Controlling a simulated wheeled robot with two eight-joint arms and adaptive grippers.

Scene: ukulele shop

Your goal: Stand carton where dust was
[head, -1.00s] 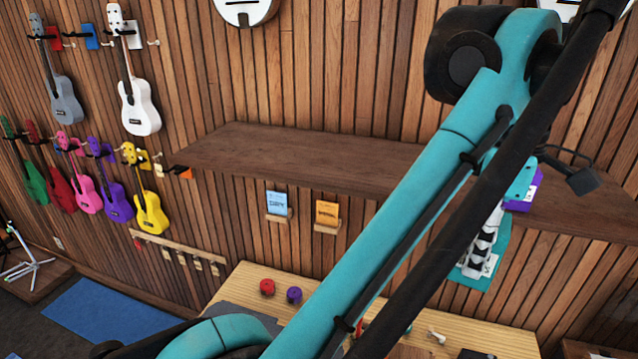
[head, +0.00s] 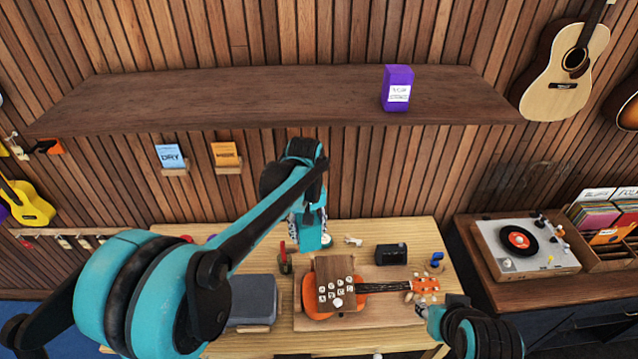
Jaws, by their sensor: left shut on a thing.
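A purple carton (head: 397,88) with a white label stands upright on the dark wall shelf (head: 250,97), right of its middle. My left gripper (head: 299,226) hangs below the shelf, over the back of the light wooden table. It is shut on a teal box-like thing (head: 315,236), apparently a carton; my arm partly hides it, and whether it touches the table is unclear. My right gripper (head: 432,308) is low at the table's right front, near the ukulele's head; its jaws are not clear. I see no dust on the shelf.
An orange ukulele (head: 385,288) lies on a board on the table, beside a grey case (head: 252,300) and a small black box (head: 391,254). A record player (head: 525,246) stands on the right cabinet. The shelf left of the purple carton is bare.

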